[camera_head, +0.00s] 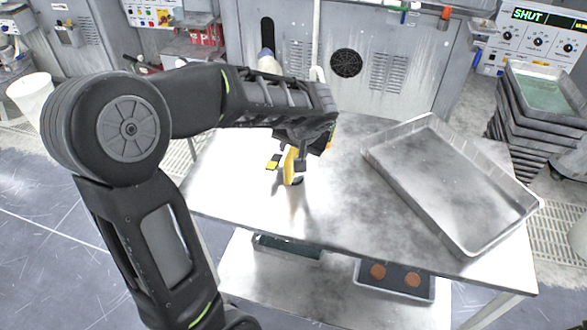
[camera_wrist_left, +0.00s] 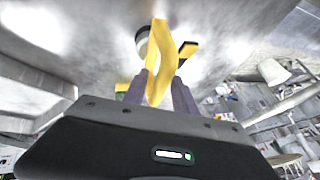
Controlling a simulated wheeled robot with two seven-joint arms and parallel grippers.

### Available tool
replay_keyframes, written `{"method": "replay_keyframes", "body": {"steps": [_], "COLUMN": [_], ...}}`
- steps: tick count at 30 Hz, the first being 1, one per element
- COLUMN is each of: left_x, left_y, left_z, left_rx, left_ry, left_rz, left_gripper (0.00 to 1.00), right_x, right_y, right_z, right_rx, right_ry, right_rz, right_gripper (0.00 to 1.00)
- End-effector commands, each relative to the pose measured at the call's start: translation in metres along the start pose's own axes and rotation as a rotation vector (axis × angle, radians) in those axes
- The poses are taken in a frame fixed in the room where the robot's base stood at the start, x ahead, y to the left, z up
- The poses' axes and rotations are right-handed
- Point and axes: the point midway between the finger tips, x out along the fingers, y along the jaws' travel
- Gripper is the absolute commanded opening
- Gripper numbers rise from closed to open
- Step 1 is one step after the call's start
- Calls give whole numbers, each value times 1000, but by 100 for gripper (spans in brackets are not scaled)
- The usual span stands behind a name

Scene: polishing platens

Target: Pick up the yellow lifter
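The yellow lifter (camera_head: 289,166) is on or just above the metal table, left of its middle, with dark parts near its lower end. My left gripper (camera_head: 300,160) is over it, pointing down. In the left wrist view, the yellow body of the lifter (camera_wrist_left: 158,60) stands between my two left fingers (camera_wrist_left: 160,86), which appear to press on it from both sides. A small yellow and black piece (camera_head: 273,162) shows beside it; I cannot tell whether it belongs to the lifter. Whether the lifter touches the table is unclear. My right gripper is not in view.
A large empty metal tray (camera_head: 450,190) lies on the right of the table (camera_head: 340,220). On the lower shelf is a dark tray (camera_head: 395,280) with two brown discs. Stacked trays (camera_head: 540,105) stand at the right. Grey machines (camera_head: 390,60) stand behind. The table front is clear.

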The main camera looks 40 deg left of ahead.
Motion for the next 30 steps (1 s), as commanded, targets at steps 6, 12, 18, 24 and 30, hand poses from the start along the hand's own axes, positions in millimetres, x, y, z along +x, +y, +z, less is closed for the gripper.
{"method": "replay_keyframes", "body": {"steps": [6, 12, 18, 24, 30], "left_x": [0, 0, 0, 0, 0], "left_y": [0, 0, 0, 0, 1], "left_z": [0, 0, 0, 0, 0], "left_rx": [0, 0, 0, 0, 0], "left_ry": [0, 0, 0, 1, 1], "left_rz": [0, 0, 1, 1, 1], "left_gripper": [15, 0, 0, 0, 0], "right_x": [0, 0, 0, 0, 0], "right_y": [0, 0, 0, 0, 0], "right_z": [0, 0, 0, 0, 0], "right_rx": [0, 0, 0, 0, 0], "right_ry": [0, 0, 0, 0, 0], "right_rz": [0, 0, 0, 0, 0], "right_gripper": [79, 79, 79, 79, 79]}}
